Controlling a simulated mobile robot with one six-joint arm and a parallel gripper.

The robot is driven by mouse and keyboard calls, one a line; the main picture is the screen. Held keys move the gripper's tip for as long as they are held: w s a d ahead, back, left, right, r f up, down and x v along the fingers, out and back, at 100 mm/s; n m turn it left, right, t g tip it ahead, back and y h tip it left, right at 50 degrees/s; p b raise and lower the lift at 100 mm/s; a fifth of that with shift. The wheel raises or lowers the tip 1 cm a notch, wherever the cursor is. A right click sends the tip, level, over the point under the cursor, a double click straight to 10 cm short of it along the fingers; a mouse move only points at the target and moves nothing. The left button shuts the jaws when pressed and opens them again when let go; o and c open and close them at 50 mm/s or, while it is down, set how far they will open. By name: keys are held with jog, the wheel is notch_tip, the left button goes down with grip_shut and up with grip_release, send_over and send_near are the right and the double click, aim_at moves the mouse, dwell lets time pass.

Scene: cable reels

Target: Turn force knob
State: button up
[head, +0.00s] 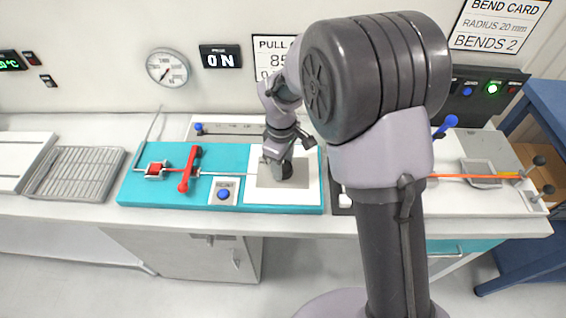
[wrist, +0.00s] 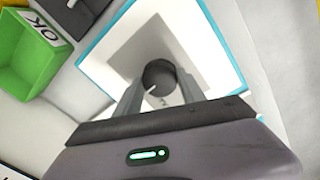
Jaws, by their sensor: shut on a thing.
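The force knob (wrist: 160,78) is a dark round knob with a white pointer mark in the wrist view. It sits in the middle of a grey square on a white panel with a teal edge. In the head view my gripper (head: 284,170) is lowered over the same white panel (head: 308,196), at the right end of the teal fixture (head: 140,190). In the wrist view the two fingers of my gripper (wrist: 160,95) stand on either side of the knob and are shut on it. The knob is mostly hidden behind my gripper in the head view.
The teal fixture carries a red lever (head: 188,170), a red clamp (head: 155,170) and a blue button (head: 224,195). A wire tray (head: 76,172) lies to the left. A green bin (wrist: 28,55) shows in the wrist view. My arm hides part of the bench on the right.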

jog(key=shift+m, duration=0.3)
jog(key=m, duration=0.2)
jog(key=shift+m, duration=0.4)
jog(key=m, duration=0.3)
jog(key=shift+m+p, duration=0.3)
jog(key=m, duration=0.6)
jog(key=shift+a+g, duration=0.1)
jog(key=shift+g, duration=0.2)
jog(key=shift+m, duration=0.5)
jog(key=o, duration=1.4)
jog(key=shift+c, duration=0.2)
